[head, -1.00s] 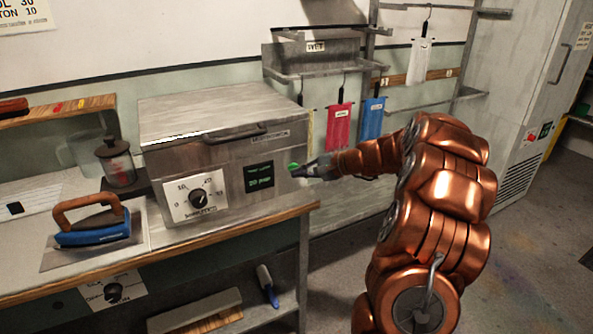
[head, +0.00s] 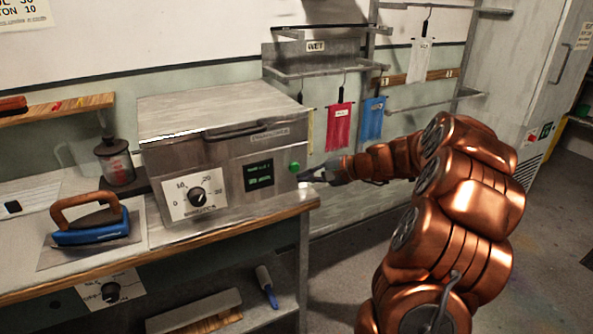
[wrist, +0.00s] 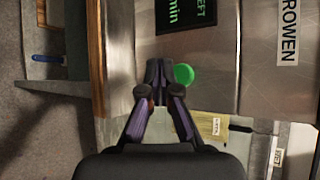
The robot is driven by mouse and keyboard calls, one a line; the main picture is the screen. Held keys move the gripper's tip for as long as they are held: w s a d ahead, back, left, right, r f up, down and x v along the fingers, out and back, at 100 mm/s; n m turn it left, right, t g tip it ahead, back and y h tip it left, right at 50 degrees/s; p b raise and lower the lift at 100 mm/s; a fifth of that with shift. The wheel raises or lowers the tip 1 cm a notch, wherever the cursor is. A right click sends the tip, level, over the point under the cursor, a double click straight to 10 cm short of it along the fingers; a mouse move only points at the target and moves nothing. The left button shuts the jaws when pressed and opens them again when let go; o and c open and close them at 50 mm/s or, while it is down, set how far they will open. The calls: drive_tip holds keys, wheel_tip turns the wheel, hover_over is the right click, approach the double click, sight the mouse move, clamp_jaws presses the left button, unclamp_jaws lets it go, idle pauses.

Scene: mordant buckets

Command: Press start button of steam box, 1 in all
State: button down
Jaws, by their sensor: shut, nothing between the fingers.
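The steam box (head: 225,150) is a grey metal box on the bench, with a dial and a dark display with green text (head: 259,175) on its front. Its green round button (head: 294,167) is at the right end of the front. My gripper (head: 303,176) is shut and empty, its tips just right of and slightly below the button in the head view. In the wrist view the green button (wrist: 184,74) shows just right of the shut fingertips (wrist: 158,68). A small gap to the button seems visible in the head view.
A blue iron (head: 90,225) with a wooden handle stands on a plate at the left of the bench (head: 240,228). A dark-lidded jar (head: 115,165) is behind it. Red and blue cloths (head: 339,128) hang on the rack behind. Floor right of the bench is open.

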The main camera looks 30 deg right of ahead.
drive_tip(key=shift+s+a+b, duration=0.2)
drive_tip(key=shift+s+b, duration=0.2)
drive_tip(key=shift+s, duration=1.2)
drive_tip(key=s+a+r+n+g+p, duration=0.15)
drive_tip(key=s+a+n+g, duration=0.4)
drive_tip(key=a, duration=0.75)
drive_tip(key=s+a+r+n+g+p, duration=0.1)
drive_tip(key=s+a+n+g+p, duration=0.15)
drive_tip(key=s+a, duration=0.85)
drive_tip(key=s+n+g+h+p, duration=0.3)
drive_tip(key=s+n+h, duration=0.3)
drive_tip(key=s, duration=1.3)
drive_tip(key=shift+f+n+g+h, duration=0.3)
drive_tip(key=shift+g+h, duration=0.4)
